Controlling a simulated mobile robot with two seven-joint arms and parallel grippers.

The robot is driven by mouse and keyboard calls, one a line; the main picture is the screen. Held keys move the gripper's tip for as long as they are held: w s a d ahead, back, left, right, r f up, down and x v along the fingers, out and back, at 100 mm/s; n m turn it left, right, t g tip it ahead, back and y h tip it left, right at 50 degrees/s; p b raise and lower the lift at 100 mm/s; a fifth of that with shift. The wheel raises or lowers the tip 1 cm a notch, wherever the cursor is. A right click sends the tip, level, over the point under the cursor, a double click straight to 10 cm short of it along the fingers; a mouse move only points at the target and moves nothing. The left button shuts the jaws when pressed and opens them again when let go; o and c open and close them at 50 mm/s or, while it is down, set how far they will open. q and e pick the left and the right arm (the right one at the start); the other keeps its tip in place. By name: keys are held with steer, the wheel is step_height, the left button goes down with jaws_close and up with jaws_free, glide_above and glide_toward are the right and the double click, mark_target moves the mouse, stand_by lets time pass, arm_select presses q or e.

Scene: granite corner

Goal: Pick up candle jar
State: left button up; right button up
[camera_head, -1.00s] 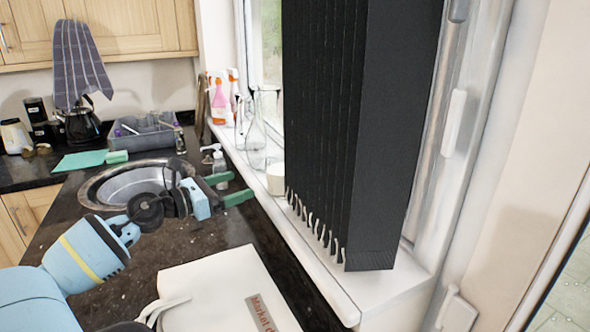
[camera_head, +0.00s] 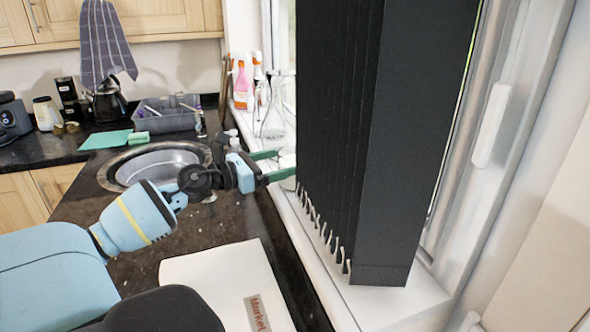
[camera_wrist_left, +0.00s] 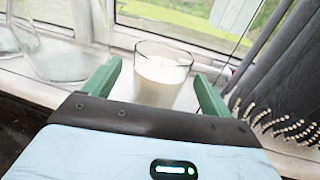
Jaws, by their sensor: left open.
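The candle jar is a clear glass with white wax. In the left wrist view the candle jar (camera_wrist_left: 163,72) stands upright on the white windowsill, between and just beyond the green fingertips. My left gripper (camera_head: 286,163) reaches over the sill's edge from the left with its two green fingers apart. In the left wrist view the left gripper (camera_wrist_left: 157,75) is open, and I cannot tell whether either finger touches the glass. My right gripper is not in view.
Dark vertical blinds (camera_head: 385,140) hang just right of the jar, with a beaded chain along their bottom. Clear glass bottles (camera_wrist_left: 60,55) stand left of it on the windowsill (camera_head: 385,302). A sink (camera_head: 150,165) and a white bag (camera_head: 215,280) are on the dark counter.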

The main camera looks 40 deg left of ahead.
arm_select(q)
steer(key=shift+x, duration=1.5)
steer(key=shift+p+x, duration=0.4)
steer(key=shift+x, duration=0.75)
steer(key=shift+s+d, duration=0.1)
steer(key=shift+d, duration=0.05)
steer(key=c, duration=1)
steer(key=shift+r, duration=0.1)
